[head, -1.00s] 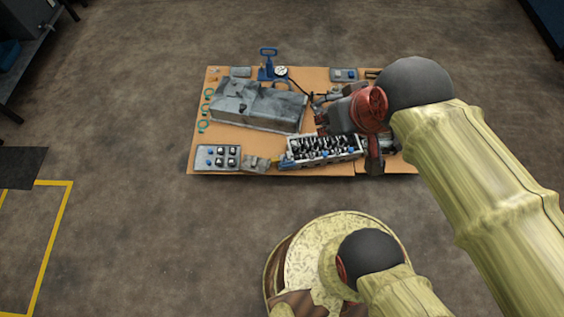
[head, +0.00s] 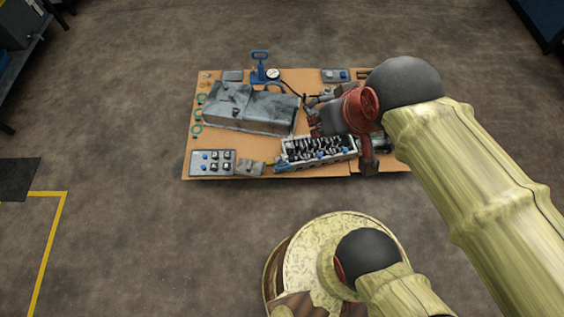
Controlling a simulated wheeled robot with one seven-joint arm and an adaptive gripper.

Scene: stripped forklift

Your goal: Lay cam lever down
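My gripper (head: 313,118) is above the right half of an orange-brown work board, just behind a grey cylinder head (head: 318,150) with rows of dark and bright parts. Its fingers are small and dark and partly merge with dark items behind them, so I cannot tell whether they are open or hold anything. I cannot pick out the cam lever with certainty. A small blue and yellow piece (head: 270,162) lies at the left end of the cylinder head. My arm covers the right side of the board.
The board (head: 192,140) also bears a large grey cover (head: 250,107), a blue hand pump (head: 260,68) with a gauge (head: 273,74), green rings (head: 197,115), and a tray (head: 211,162) of small parts at front left. Open floor surrounds it. A dark bench stands far left.

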